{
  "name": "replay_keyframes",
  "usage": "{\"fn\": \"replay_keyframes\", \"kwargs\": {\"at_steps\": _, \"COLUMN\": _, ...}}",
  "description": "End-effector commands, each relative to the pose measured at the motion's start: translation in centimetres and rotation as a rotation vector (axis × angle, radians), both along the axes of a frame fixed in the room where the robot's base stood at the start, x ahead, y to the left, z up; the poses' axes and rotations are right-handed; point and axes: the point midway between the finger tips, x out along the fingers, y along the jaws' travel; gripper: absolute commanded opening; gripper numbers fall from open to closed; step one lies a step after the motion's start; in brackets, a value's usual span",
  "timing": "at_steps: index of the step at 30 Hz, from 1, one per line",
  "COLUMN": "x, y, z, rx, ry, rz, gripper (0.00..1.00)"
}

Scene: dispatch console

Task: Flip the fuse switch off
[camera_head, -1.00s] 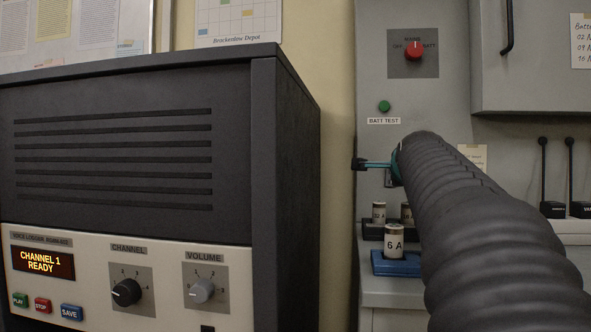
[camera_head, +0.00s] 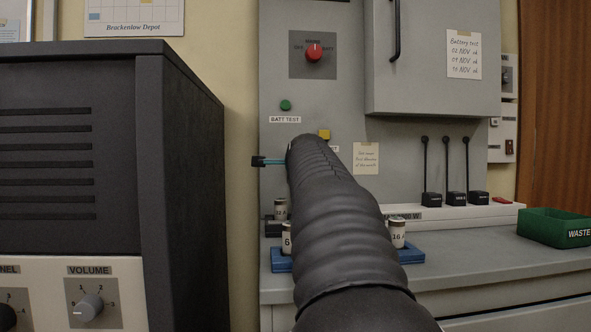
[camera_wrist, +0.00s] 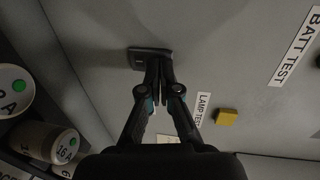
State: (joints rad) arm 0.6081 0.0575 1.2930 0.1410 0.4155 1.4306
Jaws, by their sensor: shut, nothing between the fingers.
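In the wrist view a small dark plate (camera_wrist: 140,54), which looks like the fuse switch's mount, sits on the grey panel just beyond my fingertips. A lever on it cannot be made out, as the fingers cover part of it. My gripper (camera_wrist: 158,68) is shut and empty, its tips at or very near the plate; I cannot tell whether they touch. In the head view my dark ribbed arm hides the switch and most of the gripper; only a teal and black part sticks out on the left.
A yellow button (camera_wrist: 227,117) is beside the gripper, labelled lamp test. Above the arm are a green button (camera_head: 286,105) and a red knob (camera_head: 314,53). Fuses (camera_head: 397,233) stand in a blue holder below. Black levers (camera_head: 454,172) and a green waste bin (camera_head: 553,226) are right; a dark console (camera_head: 70,140) is left.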

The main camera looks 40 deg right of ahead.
Motion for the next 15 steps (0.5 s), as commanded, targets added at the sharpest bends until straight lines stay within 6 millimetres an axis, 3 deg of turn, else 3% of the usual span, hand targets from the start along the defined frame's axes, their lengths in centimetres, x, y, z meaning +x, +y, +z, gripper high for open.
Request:
{"fn": "replay_keyframes", "kwargs": {"at_steps": 4, "x": 0.69, "y": -0.45, "z": 0.62, "rx": 0.001, "ry": 0.001, "rz": 0.000, "gripper": 0.00}}
{"fn": "replay_keyframes", "kwargs": {"at_steps": 15, "x": -0.03, "y": 0.13, "z": 0.42, "rx": -0.001, "ry": -0.001, "rz": 0.000, "gripper": 0.00}}
